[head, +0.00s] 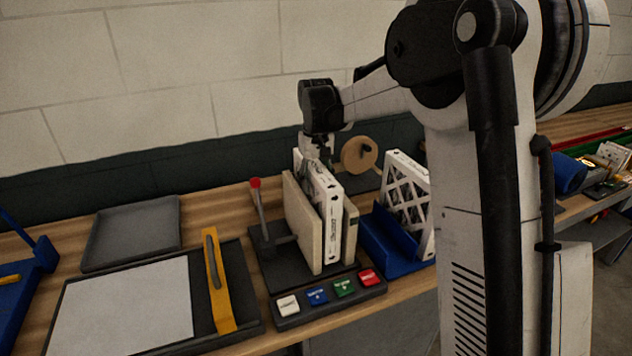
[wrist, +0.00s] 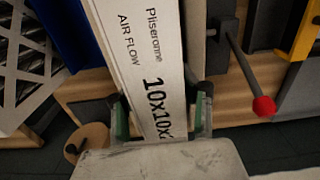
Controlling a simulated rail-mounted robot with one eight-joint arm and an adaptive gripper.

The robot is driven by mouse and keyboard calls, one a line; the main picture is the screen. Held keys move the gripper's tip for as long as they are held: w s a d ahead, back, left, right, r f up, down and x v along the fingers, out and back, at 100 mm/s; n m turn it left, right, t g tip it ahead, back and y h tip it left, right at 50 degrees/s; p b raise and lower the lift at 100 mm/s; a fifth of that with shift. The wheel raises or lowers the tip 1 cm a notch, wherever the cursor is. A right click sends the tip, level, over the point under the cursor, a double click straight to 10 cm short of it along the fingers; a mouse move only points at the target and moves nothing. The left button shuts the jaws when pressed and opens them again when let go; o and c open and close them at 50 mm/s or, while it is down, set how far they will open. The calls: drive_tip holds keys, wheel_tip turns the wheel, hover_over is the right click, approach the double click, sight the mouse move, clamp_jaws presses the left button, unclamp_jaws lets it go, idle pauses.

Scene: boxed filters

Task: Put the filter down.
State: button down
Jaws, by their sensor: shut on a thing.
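A white boxed filter (head: 333,226) stands upright between two beige panels (head: 303,222) on a dark base (head: 275,275). My gripper (head: 318,150) is above it, shut on its top edge. I cannot tell whether the filter's bottom touches the base.
A red-knobbed lever (head: 256,205) stands left of the panels. Coloured buttons (head: 330,293) lie in front. A white lattice filter (head: 408,195) stands in a blue holder (head: 385,247) at right. A grey tray (head: 130,232) and a board with a paper sheet (head: 125,308) lie left.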

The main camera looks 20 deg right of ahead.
drive_tip(key=shift+f+b, duration=0.35)
drive_tip(key=shift+f, duration=0.25)
drive_tip(key=c, duration=1.1)
unclamp_jaws()
drive_tip(key=shift+c, duration=0.2)
